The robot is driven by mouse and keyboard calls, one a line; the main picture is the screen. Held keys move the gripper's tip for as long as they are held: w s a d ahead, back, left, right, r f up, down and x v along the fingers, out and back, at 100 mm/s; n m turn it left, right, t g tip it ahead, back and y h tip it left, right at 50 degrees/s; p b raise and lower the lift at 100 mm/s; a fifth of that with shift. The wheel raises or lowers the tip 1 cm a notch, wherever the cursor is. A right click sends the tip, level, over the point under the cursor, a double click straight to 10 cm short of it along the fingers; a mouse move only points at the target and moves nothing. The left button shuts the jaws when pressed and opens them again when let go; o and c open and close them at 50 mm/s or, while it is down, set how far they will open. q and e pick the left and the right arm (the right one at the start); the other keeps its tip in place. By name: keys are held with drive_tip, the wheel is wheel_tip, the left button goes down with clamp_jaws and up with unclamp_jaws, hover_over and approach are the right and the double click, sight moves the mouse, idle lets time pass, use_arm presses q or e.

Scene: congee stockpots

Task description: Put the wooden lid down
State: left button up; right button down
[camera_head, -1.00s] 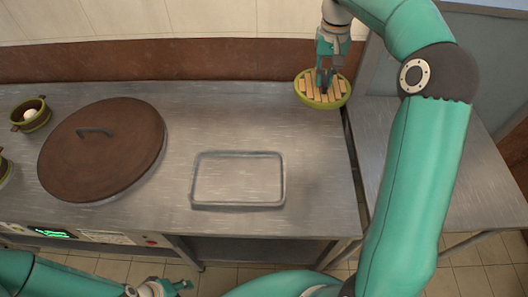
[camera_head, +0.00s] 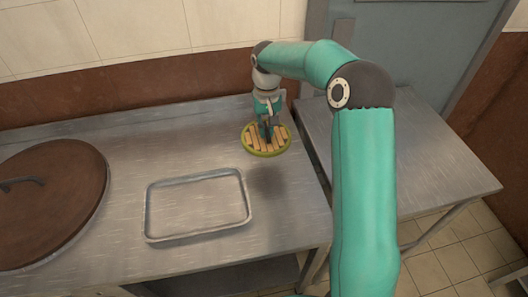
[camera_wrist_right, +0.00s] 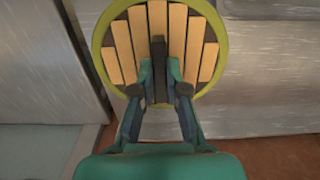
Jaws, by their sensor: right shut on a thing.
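The wooden lid (camera_head: 252,139) is round, with pale wooden slats, a green rim and a dark bar handle. My right gripper (camera_head: 267,135) is shut on that handle and holds the lid over the right back part of the steel counter. A shadow lies on the counter to the front of the lid, so it seems to hang above the surface. In the right wrist view the lid (camera_wrist_right: 124,45) sits at the top, with the fingers of the right gripper (camera_wrist_right: 160,75) on both sides of its handle. My left gripper is not in view.
A steel tray (camera_head: 150,215) lies on the counter (camera_head: 130,165), left of and nearer than the lid. A large brown lid (camera_head: 60,215) with a handle is at the left. A lower steel table (camera_head: 440,175) stands right, beyond a gap. A wall is behind.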

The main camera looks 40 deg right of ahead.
wheel_tip(320, 180, down, 10)
drive_tip(key=shift+r, duration=0.1)
drive_tip(key=shift+s, duration=0.1)
idle(0.3)
drive_tip(key=c, duration=1.2)
unclamp_jaws()
drive_tip(key=shift+r, duration=0.15)
